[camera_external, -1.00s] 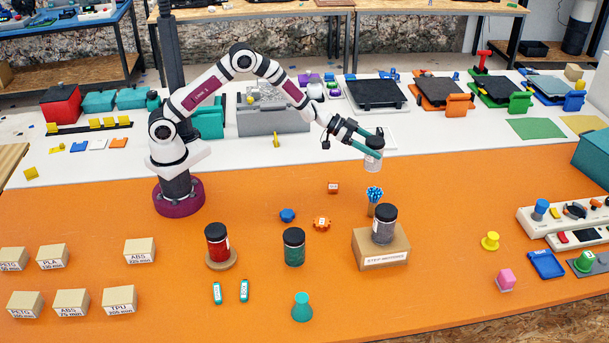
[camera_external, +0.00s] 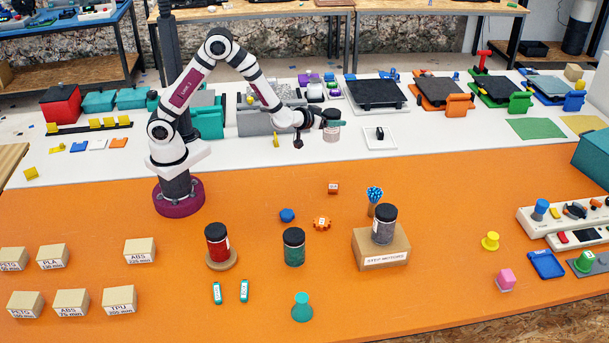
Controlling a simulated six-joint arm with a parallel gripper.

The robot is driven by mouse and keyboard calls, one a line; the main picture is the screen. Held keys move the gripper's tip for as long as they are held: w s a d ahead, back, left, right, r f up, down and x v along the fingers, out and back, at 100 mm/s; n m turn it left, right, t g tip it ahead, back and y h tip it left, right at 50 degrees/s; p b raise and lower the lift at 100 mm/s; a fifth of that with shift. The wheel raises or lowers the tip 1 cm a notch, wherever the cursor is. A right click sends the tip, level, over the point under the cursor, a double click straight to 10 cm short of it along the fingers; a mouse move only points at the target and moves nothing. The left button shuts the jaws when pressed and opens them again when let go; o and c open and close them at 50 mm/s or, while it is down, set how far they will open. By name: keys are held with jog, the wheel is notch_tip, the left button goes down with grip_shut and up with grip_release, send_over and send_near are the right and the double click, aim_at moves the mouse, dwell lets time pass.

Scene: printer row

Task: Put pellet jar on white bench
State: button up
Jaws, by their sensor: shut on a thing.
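My gripper (camera_external: 333,123) is shut on a pellet jar (camera_external: 331,135) with a dark lid and a pale, clear-looking body. The jar is upright above the white bench (camera_external: 440,135), seemingly apart from it; the exact gap is hard to judge. The teal fingers cross the jar's upper part and hide some of it. Other jars with black lids stand nearer: a red one (camera_external: 217,243) on a round wooden disc, a green one (camera_external: 294,248) on the orange table, and a grey one (camera_external: 384,226) on a cardboard box.
A white plate with a small black item (camera_external: 380,137) lies right of the held jar. A grey printer (camera_external: 270,122) stands behind left, and a black-bed printer (camera_external: 376,94) behind right. The cardboard box (camera_external: 381,258) stands on the orange table (camera_external: 430,290).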

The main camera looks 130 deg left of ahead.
jog(key=s+a+f, duration=0.2)
jog(key=s+f, duration=0.2)
jog(key=s+a+f+n+g, duration=0.1)
jog(key=s+a+f, duration=0.2)
jog(key=s+f, duration=0.1)
jog(key=s+a+f+n+g, duration=0.1)
jog(key=s+a+f, duration=0.1)
jog(key=s+f, duration=0.2)
jog(key=shift+a, duration=0.2)
jog(key=shift+f, duration=0.2)
jog(key=o, duration=1.5)
